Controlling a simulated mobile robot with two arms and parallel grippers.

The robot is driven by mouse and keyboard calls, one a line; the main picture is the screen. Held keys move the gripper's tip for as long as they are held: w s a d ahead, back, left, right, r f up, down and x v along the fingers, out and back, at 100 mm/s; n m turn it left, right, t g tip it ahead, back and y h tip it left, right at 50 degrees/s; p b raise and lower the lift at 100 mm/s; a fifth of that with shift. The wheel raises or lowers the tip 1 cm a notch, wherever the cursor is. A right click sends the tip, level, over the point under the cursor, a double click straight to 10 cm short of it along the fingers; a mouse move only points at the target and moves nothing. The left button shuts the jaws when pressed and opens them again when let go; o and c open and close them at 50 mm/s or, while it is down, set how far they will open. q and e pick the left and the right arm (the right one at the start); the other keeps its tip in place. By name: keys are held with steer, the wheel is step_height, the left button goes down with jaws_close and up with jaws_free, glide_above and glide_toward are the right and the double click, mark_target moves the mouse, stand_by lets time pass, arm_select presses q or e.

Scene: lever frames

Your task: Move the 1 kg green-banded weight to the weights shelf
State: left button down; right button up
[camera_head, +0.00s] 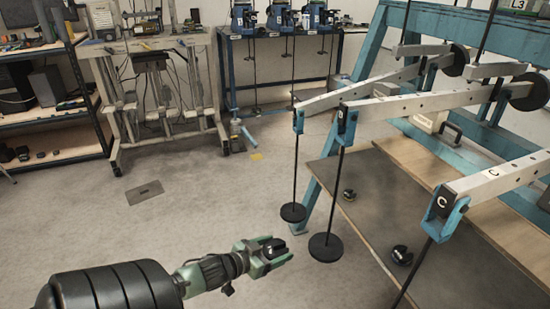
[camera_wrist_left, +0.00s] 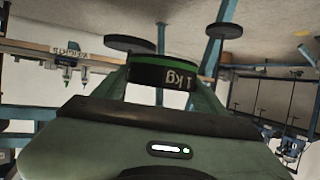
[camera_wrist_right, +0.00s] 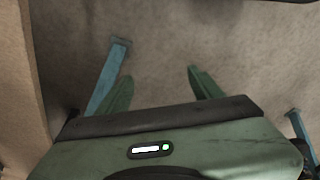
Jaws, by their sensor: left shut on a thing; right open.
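My left gripper (camera_head: 272,254) is shut on the weight (camera_head: 275,246), a small dark cylinder held above the floor. A pale board edge with lettering that looks like WEIGHTS, probably the weights shelf (camera_wrist_left: 30,46), is at the left of that upside-down view. My right gripper (camera_wrist_right: 160,90) is open and empty over the floor in the right wrist view; I do not make it out in the head view.
Lever beams on a blue frame (camera_head: 371,40) fill the right, with hanging discs (camera_head: 325,247) close to my left gripper. Dark weights (camera_head: 401,255) lie on a mat (camera_head: 385,215). A shelving unit (camera_head: 60,157) stands far left. Open floor lies between.

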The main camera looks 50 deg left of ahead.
steer(key=shift+a+f, duration=0.1)
steer(key=shift+f, duration=0.25)
steer(key=shift+f, duration=0.1)
steer(key=shift+f, duration=0.25)
steer(key=shift+f, duration=0.1)
steer(key=shift+f+p, duration=0.25)
steer(key=shift+p, duration=0.1)
